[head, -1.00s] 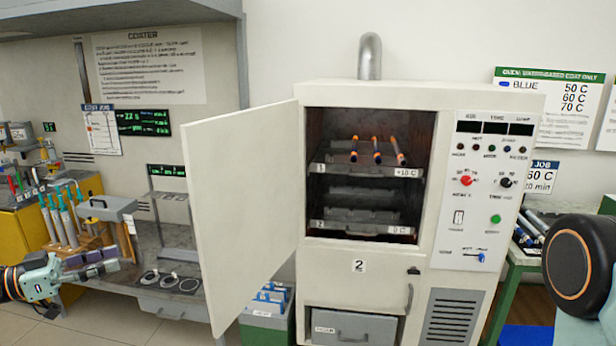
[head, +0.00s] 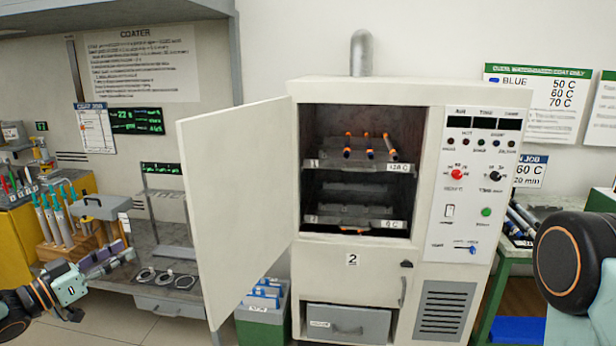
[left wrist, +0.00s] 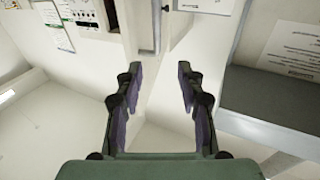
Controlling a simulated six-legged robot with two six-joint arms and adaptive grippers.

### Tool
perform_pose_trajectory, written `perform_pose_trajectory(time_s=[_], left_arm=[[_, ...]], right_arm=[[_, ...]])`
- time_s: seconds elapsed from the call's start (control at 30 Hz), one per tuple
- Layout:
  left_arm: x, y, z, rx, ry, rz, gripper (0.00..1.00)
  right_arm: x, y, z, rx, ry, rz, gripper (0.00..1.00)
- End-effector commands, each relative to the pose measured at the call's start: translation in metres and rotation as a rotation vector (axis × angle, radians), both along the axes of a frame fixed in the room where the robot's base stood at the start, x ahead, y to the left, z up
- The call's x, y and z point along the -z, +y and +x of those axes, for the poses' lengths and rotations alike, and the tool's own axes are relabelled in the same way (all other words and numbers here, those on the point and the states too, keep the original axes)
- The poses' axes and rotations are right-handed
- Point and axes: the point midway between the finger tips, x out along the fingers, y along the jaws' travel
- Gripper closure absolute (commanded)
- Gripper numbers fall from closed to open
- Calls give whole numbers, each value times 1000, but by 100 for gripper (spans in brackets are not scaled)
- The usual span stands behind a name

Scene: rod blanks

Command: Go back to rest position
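My left gripper (head: 112,260) is at the lower left in the head view, in front of the coater bench. In the left wrist view my left gripper (left wrist: 158,90) has its fingers spread apart with nothing between them. My right arm shows at the right edge of the head view, but its gripper is out of frame. The oven (head: 375,270) stands in the middle with its door (head: 235,210) swung open to the left. Several orange-and-blue-ended rods (head: 369,146) lie on its upper shelf.
The open door juts out right of my left gripper. The coater bench (head: 160,272) holds a grey rack, ring-shaped parts and a wooden stand (head: 65,235) of teal-topped tools. A green table (head: 500,270) with rods is at the right. A green bin (head: 262,318) stands below the door.

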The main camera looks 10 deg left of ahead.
Motion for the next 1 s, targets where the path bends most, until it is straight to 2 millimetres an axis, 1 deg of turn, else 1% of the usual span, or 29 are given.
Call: perform_pose_trajectory(time_s=[0.03,0.07,0.1,0.17,0.23,0.27,0.3,0.37,0.4,0.47,0.5,0.57,0.6,0.67,0.7,0.77,0.8,0.87,0.9,0.97,1.0], left_arm=[[16,-12,5,-34,32,-27,62],[26,-19,7,-61,55,-42,62],[41,-28,10,-95,92,-61,62],[67,-45,12,-144,159,-88,62],[101,-66,9,-195,253,-110,62],[117,-76,5,-215,298,-118,62],[138,-90,-1,-238,361,-125,62],[170,-110,-14,-270,457,-131,62],[189,-122,-24,-287,519,-130,62],[218,-141,-42,-310,614,-126,62],[236,-153,-56,-323,678,-120,62],[262,-169,-79,-340,772,-108,62],[279,-180,-96,-350,834,-96,62],[302,-195,-123,-364,928,-77,62],[316,-205,-142,-372,990,-62,62],[336,-217,-172,-384,1082,-34,62],[348,-225,-194,-390,1144,-13,62],[365,-235,-227,-400,1233,22,62],[375,-241,-251,-408,1294,48,62],[388,-248,-286,-420,1382,89,62],[396,-252,-310,-426,1437,121,62]], right_arm=[[6,0,0,0,0,0,62],[9,0,0,0,0,0,62],[12,0,0,0,0,0,62],[19,0,0,0,0,0,62],[28,0,0,0,0,0,62],[32,0,0,0,0,0,62],[37,0,0,0,0,0,62],[44,0,0,0,0,0,62],[49,0,0,0,1,0,62],[56,0,0,0,1,0,62],[61,0,0,0,0,0,62],[68,0,0,0,0,0,62],[73,0,0,0,0,0,62],[81,0,0,0,0,0,62],[86,0,0,0,0,0,62],[94,0,0,0,0,0,62],[99,0,0,0,0,0,62],[108,0,-1,0,1,0,62],[114,0,-1,0,1,0,62],[124,0,-1,0,1,0,62],[131,0,-1,0,1,0,62]])
